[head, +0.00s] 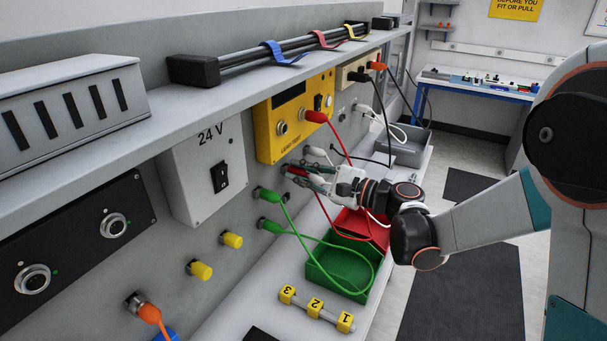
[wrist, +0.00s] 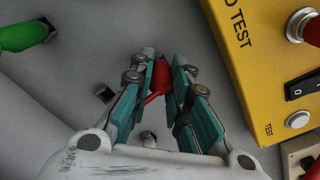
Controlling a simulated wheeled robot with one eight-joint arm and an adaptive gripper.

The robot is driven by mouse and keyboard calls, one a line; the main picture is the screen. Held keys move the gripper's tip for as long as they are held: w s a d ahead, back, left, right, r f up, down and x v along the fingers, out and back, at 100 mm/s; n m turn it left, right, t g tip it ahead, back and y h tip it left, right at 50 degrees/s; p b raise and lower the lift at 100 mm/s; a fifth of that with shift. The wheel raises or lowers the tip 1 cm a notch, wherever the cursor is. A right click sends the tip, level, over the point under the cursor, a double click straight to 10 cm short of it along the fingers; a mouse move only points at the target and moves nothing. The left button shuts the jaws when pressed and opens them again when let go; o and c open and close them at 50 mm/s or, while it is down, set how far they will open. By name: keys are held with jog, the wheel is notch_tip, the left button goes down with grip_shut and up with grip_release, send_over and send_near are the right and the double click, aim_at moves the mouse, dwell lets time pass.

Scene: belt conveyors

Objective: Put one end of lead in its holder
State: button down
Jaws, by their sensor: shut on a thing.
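My gripper (head: 296,172) is at the grey wall panel, below the yellow lead tester (head: 268,140). It is shut on a red plug (wrist: 158,80), which shows between the teal fingers in the wrist view. The plug's tip points toward the panel; I cannot tell whether it touches or sits in anything. A dark square opening (wrist: 103,92) shows in the panel left of the fingers. Another red plug (head: 316,116) sits in the tester, with a red lead (head: 341,147) running down from it. Red cable also hangs below my gripper toward the bins.
Two green plugs (head: 270,226) sit in the panel left of my gripper, their lead looping over a green bin (head: 322,284). A red bin (head: 352,226) stands behind it. A white plug (head: 315,150) is close above my gripper.

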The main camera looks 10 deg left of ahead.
jog(key=c, duration=1.4)
grip_release()
jog(key=shift+c, duration=0.2)
jog(key=v, duration=1.2)
jog(key=s+d+f+n+h, duration=0.2)
jog(key=s+d+n+h, duration=0.4)
jog(key=s+d+h, duration=0.2)
jog(key=s+d+f+n+t+h, duration=0.1)
jog(key=s+d+n+h, duration=0.5)
jog(key=s+d+h, duration=0.3)
jog(key=s+d, duration=0.3)
jog(key=s, duration=0.3)
jog(key=shift+d+f+n, duration=0.15)
jog(key=shift+f+n, duration=0.25)
